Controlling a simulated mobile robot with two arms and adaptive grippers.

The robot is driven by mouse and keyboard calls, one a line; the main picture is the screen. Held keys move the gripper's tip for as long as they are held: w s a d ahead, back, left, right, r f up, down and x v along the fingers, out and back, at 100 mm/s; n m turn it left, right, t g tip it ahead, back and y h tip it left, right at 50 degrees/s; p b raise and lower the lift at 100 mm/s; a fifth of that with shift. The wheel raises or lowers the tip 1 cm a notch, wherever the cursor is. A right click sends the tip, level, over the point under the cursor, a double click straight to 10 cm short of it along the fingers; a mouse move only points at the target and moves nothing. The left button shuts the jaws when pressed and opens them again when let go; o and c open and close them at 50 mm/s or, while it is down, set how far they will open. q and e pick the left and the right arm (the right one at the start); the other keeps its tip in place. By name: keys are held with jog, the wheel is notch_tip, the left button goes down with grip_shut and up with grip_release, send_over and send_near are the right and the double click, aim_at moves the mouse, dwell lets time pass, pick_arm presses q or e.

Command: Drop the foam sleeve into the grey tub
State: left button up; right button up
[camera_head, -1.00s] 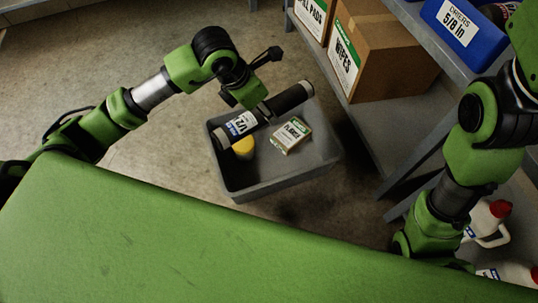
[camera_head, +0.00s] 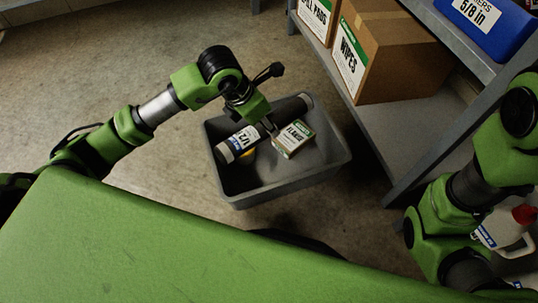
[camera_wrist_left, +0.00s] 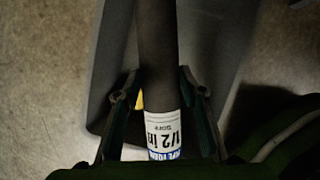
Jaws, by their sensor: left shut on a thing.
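The foam sleeve (camera_head: 291,108) is a long dark grey tube with a white and blue 1/2 in label. My left gripper (camera_head: 268,125) is shut on it near its middle. In the left wrist view the sleeve (camera_wrist_left: 157,45) runs between the two fingers (camera_wrist_left: 160,98). In the head view it lies slantwise across the opening of the grey tub (camera_head: 243,198), low over or inside it; I cannot tell whether it touches the tub. The tub stands on the floor, and its wall (camera_wrist_left: 105,55) shows in the wrist view. My right gripper is out of view.
A small flange carton (camera_head: 294,138) and a partly hidden yellow thing (camera_head: 249,153) are in the tub. A shelf rack (camera_head: 405,150) with a wipes box (camera_head: 395,65) and a blue bin (camera_head: 487,25) stands to the right. A white jug (camera_head: 507,236) is at lower right.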

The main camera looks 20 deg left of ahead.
pick_arm(q)
jog(key=o, duration=1)
jog(key=shift+o, duration=0.2)
jog(key=v, duration=1.2)
jog(key=shift+d, duration=0.1)
